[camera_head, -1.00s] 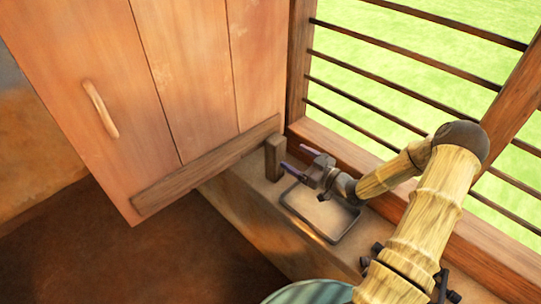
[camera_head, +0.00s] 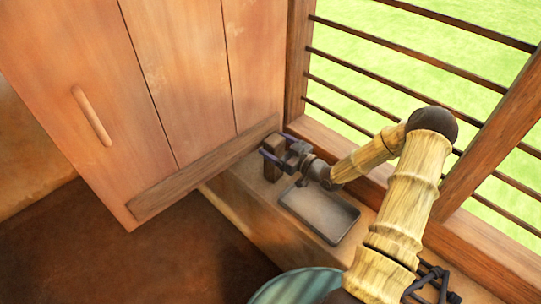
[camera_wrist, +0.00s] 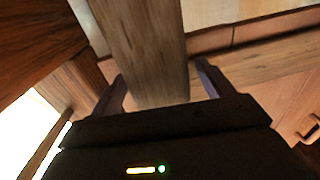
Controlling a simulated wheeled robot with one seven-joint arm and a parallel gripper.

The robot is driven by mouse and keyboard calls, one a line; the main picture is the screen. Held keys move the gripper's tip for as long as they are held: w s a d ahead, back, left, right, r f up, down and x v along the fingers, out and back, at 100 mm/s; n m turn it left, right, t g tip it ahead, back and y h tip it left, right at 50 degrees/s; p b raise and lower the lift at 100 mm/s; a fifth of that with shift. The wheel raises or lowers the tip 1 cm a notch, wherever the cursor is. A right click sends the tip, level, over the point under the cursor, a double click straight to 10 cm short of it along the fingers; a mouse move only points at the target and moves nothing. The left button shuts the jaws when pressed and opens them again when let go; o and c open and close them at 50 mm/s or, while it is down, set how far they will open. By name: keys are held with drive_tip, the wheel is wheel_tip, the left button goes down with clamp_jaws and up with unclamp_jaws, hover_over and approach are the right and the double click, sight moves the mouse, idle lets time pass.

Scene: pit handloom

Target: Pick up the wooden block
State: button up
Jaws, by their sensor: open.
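The wooden block (camera_head: 273,158) is a small upright brown post on the ledge, close to the lower corner of the plank door. My gripper (camera_head: 274,149) is open, with its two purplish fingers on either side of the block. In the wrist view the block (camera_wrist: 145,50) rises between the two fingertips of my gripper (camera_wrist: 162,85). Gaps show beside it, the wider one on the right, so the fingers look apart from it. The block's base is hidden in the wrist view.
A shallow grey tray (camera_head: 318,213) lies on the ledge (camera_head: 262,205) just in front of the block. The plank door (camera_head: 180,90) with a wooden handle (camera_head: 91,116) stands at the left. A barred window (camera_head: 420,70) borders the ledge on the right.

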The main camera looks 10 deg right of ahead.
drive_tip(key=shift+w+a, duration=0.45)
drive_tip(key=shift+w, duration=0.05)
drive_tip(key=shift+d, duration=0.15)
drive_tip(key=shift+s, duration=0.15)
drive_tip(key=shift+r, duration=0.1)
drive_tip(key=c, duration=1.6)
